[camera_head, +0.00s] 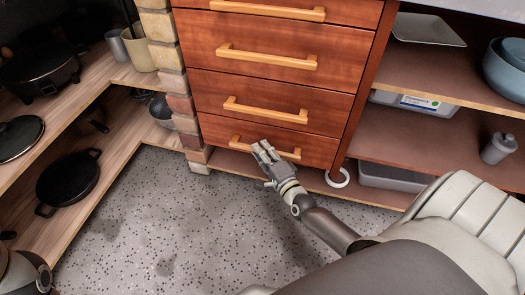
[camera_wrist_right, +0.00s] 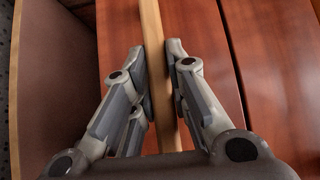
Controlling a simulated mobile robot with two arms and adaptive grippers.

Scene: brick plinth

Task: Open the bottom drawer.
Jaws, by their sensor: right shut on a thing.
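The bottom drawer (camera_head: 221,129) is the lowest red-brown wooden front in the drawer stack. It looks about flush with the fronts above it. Its light wooden bar handle (camera_head: 290,154) is partly hidden by my right gripper (camera_head: 264,150). In the right wrist view the handle (camera_wrist_right: 155,75) runs upright in the picture between the two fingers of my right gripper (camera_wrist_right: 159,62), with the red drawer front (camera_wrist_right: 117,25) behind. The fingers are closed on the bar. My left gripper does not show in the head view.
More drawers with wooden handles (camera_head: 265,108) are stacked above. An open shelf unit (camera_head: 425,141) stands at right, with bowls (camera_head: 507,68) and bins. Wooden shelves with pans (camera_head: 68,182) stand at left, beside a brick pillar (camera_head: 167,55). The speckled floor (camera_head: 170,225) before the drawers is clear.

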